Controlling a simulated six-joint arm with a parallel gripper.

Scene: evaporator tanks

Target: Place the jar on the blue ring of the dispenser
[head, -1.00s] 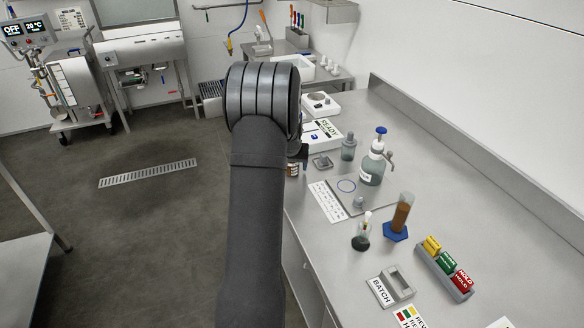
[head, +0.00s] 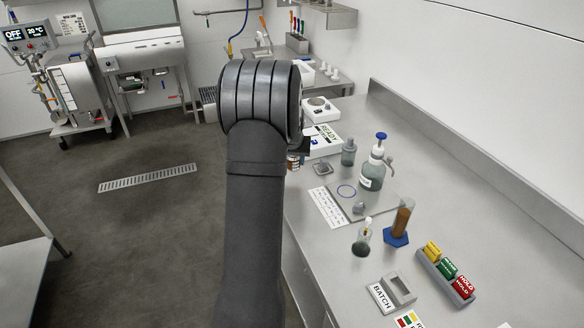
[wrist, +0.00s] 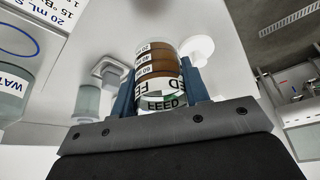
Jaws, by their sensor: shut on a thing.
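My gripper (wrist: 158,95) is shut on a jar (wrist: 160,68) with brown contents, measuring marks and a FEED label; a finger lies on each side. In the head view only a sliver of the jar (head: 293,162) shows beside my arm, at the table's left edge; most of the gripper is hidden there. The blue ring (head: 346,191) is marked on a plate beside the dispenser (head: 372,170), a clear bottle with a blue pump top. The ring is empty. In the wrist view the ring (wrist: 18,40) is at upper left, above the WATER-labelled bottle (wrist: 8,88).
A grey-green bottle (head: 348,152), a small grey holder (head: 322,168) and a READY panel (head: 324,140) stand behind the ring. A white card (head: 328,207) lies left of it. A dark flask (head: 361,240) and a brown cylinder (head: 401,222) stand in front.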

